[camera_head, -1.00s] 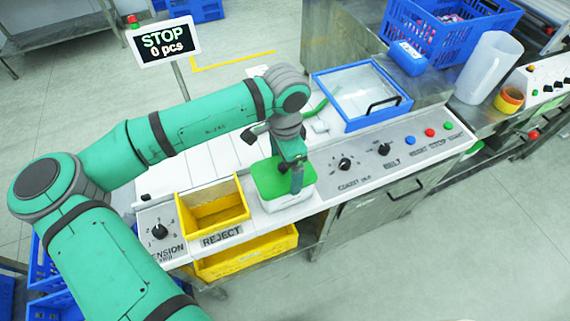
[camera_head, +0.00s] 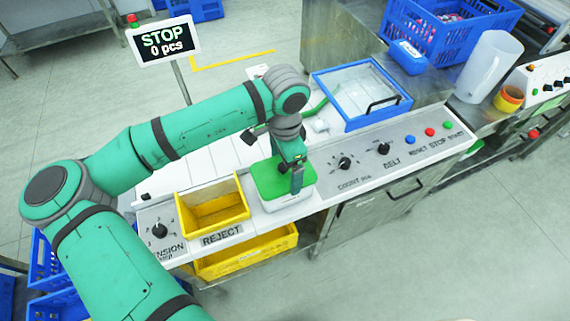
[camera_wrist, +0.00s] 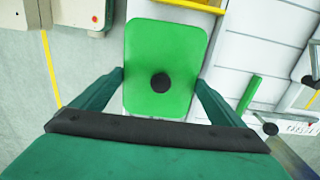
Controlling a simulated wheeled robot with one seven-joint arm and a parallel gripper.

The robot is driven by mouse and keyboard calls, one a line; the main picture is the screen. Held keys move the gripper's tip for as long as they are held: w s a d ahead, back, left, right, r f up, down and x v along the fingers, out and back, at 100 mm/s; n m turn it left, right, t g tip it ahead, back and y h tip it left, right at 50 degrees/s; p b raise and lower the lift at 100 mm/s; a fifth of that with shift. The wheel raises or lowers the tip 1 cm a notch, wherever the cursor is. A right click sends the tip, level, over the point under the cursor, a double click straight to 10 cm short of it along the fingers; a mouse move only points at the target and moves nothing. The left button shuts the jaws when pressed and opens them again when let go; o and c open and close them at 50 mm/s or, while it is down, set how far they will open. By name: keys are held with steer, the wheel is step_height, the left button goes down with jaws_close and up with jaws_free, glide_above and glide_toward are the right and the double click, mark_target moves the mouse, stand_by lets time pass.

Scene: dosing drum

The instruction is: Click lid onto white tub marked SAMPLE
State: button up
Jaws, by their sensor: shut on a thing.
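The green lid (camera_head: 269,177) lies level over the white tub (camera_head: 283,205) on the white counter, beside the yellow REJECT bin. In the wrist view the lid (camera_wrist: 165,50) fills the middle, with a dark round knob at its centre. My gripper (camera_head: 296,172) comes down on the lid from above and is shut on it. In the wrist view my gripper's fingers (camera_wrist: 160,85) lie along the lid's two long sides. Whether the lid is fully seated on the tub cannot be told. The SAMPLE marking is not readable.
The yellow REJECT bin (camera_head: 241,210) stands close on the left. A blue-framed clear cover (camera_head: 360,95) with a black handle is behind to the right. Knobs and coloured buttons (camera_head: 430,132) line the front panel. A STOP display (camera_head: 164,41) stands at the back left.

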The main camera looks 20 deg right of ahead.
steer(key=shift+w+f, duration=0.15)
steer(key=shift+f, duration=0.25)
stand_by(1.4)
steer(key=shift+a, duration=0.1)
steer(key=o, duration=0.7)
steer(key=shift+o, duration=0.2)
steer(key=shift+r, duration=0.15)
steer(key=shift+r, duration=3.35)
jaws_close()
